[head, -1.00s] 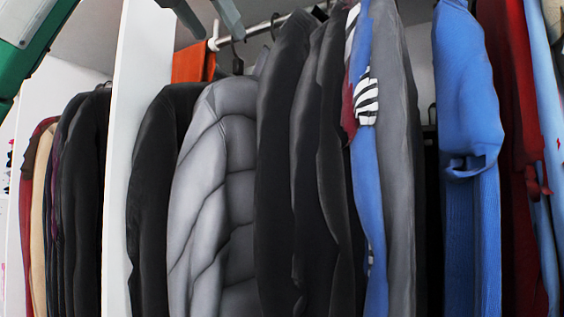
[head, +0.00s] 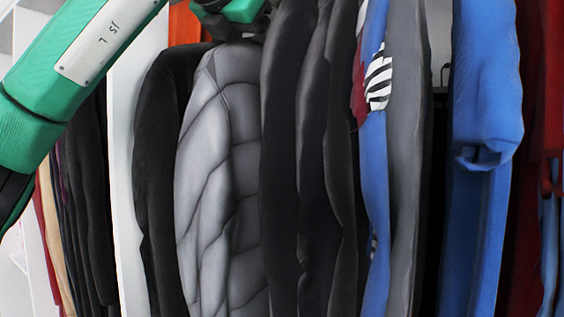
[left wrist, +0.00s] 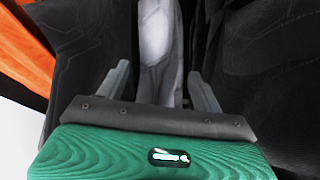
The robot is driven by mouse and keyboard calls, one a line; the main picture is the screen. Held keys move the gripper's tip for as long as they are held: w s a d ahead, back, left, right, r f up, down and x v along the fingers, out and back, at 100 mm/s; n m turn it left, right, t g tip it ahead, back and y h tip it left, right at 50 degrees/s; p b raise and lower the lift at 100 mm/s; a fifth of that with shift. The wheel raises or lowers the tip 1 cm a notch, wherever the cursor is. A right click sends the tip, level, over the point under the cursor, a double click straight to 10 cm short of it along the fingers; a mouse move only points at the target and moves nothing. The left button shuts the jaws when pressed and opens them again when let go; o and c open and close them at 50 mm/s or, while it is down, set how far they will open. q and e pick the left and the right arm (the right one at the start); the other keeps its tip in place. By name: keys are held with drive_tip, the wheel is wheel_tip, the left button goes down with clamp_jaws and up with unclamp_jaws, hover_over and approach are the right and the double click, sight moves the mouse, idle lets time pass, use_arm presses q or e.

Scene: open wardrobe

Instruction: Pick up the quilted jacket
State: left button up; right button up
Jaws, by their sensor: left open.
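The quilted jacket (head: 218,170) is grey and puffy and hangs between dark garments left of centre in the head view. It also shows in the left wrist view (left wrist: 158,45), upright between my two fingers. My left gripper (left wrist: 160,82) is open, with one finger on each side of the jacket; I cannot tell whether they touch it. In the head view, the green wrist is above the jacket's shoulder at the top edge, and it hides the hanger area. My right gripper is not in view.
A black jacket (head: 165,160) hangs close on the left and several dark jackets (head: 285,160) on the right. A white divider panel (head: 125,190) stands further left. An orange cloth (head: 186,24) hangs behind. A blue garment (head: 485,120) hangs at right. Little free room shows between the garments.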

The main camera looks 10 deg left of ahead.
use_arm(q)
drive_tip(key=shift+s, duration=0.2)
drive_tip(key=shift+s+r, duration=0.1)
drive_tip(key=shift+s, duration=0.05)
drive_tip(key=c, duration=0.3)
clamp_jaws()
drive_tip(key=shift+a+r, duration=0.1)
drive_tip(key=shift+r, duration=0.15)
